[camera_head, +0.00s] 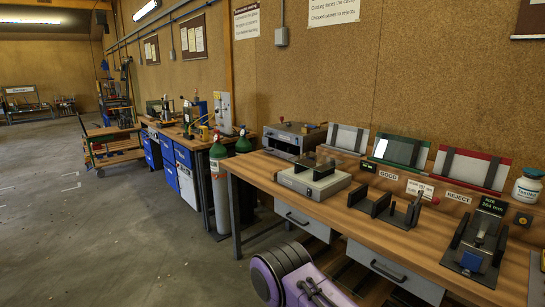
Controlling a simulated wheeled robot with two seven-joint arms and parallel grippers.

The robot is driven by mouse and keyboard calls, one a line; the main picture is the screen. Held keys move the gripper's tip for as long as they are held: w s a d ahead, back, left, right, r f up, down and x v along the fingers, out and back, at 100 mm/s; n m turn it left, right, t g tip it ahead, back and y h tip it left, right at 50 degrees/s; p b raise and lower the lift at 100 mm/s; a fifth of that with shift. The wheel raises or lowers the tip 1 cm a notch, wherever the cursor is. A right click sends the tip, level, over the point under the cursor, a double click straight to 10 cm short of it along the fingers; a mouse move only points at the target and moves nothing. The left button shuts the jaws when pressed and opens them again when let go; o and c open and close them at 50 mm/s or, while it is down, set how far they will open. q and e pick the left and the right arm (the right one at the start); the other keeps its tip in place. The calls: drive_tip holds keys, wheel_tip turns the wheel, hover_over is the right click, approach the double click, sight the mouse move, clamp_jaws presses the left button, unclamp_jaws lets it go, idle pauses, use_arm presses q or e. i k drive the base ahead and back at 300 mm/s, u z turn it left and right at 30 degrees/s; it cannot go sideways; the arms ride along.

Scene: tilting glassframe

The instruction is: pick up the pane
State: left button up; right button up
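I cannot make out for sure which thing is the pane. Three upright framed panels stand along the back of the wooden bench: a white-edged panel (347,138), a green-framed panel (400,152) and a red-framed panel (472,168), with dark uprights in front. A black slotted holder (383,211) stands near the bench's front edge; I see no clear pane in it. A pale boxy device (313,181) sits to its left. A purple and dark rounded part at the bottom looks like my own arm. Neither gripper's fingertips can be seen.
The wooden bench (270,174) runs along the wall. A display stand (475,240), a white jar (527,185) and GOOD (388,176) and REJECT (458,198) signs are on its right. Gas cylinders (219,185) stand at its left end. Floor to the left is clear.

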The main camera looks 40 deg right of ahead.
sight(318, 162)
drive_tip(key=u, duration=0.2)
drive_tip(key=i, duration=1.75)
drive_tip(key=z, duration=0.45)
drive_tip(key=i, duration=0.9)
drive_tip(key=z, duration=0.7)
